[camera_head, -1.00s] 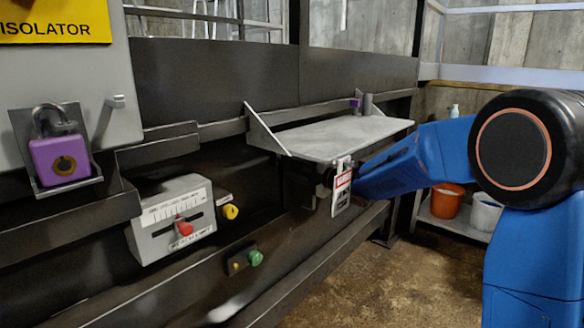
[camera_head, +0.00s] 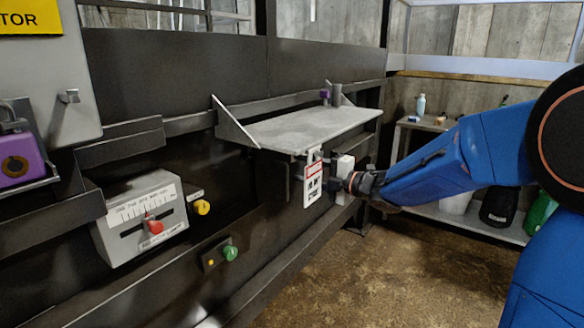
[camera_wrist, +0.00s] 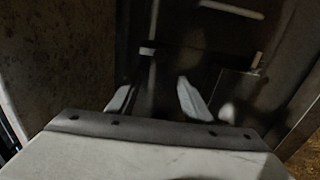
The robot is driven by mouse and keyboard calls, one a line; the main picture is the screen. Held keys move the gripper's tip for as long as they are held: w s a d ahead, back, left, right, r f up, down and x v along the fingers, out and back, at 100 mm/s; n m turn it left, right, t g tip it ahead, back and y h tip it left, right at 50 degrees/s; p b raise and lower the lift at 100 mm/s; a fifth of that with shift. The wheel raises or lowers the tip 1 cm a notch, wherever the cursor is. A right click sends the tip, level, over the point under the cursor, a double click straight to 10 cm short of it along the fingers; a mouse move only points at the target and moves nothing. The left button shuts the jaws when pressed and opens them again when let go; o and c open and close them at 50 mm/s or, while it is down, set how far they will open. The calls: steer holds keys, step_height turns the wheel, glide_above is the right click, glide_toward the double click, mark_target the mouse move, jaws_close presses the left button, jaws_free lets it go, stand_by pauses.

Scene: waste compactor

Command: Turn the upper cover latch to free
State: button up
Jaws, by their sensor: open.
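My gripper (camera_wrist: 155,100) shows two pale fingers spread apart in the wrist view, with nothing between them that I can make out. In the head view its white hand (camera_head: 344,166) is below the grey shelf plate, just right of a hanging red-and-white tag (camera_head: 313,185); the fingertips are hidden there. I cannot clearly pick out the upper cover latch in either view. In the dark, blurred wrist view, a grey box-like part (camera_wrist: 236,92) with a small pale pin (camera_wrist: 257,61) lies right of the fingers.
The grey shelf plate (camera_head: 310,126) juts out above my gripper. A control box with a red lever (camera_head: 153,225), a yellow knob (camera_head: 201,207) and a green button (camera_head: 230,253) are at left. A purple padlock (camera_head: 18,160) hangs far left. The floor (camera_head: 400,270) is clear.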

steer(key=shift+s+d, duration=0.45)
steer(key=shift+d, duration=0.05)
steer(key=s+d+f+m+t+h, duration=0.1)
steer(key=s+d+m+h, duration=0.55)
steer(key=d+m, duration=0.35)
steer(key=s+d+f+m+t+h, duration=0.1)
steer(key=s+d+m+h, duration=0.5)
steer(key=d+m+h, duration=0.4)
steer(key=s+f+m+g+y, duration=0.1)
steer(key=s+f+m+g, duration=0.3)
steer(key=s, duration=0.9)
steer(key=s+f+m+g+y, duration=0.1)
steer(key=s+f+m+g, duration=0.3)
steer(key=s+f, duration=0.4)
steer(key=s, duration=0.6)
steer(key=shift+s+d+m, duration=0.3)
steer(key=shift+d, duration=0.1)
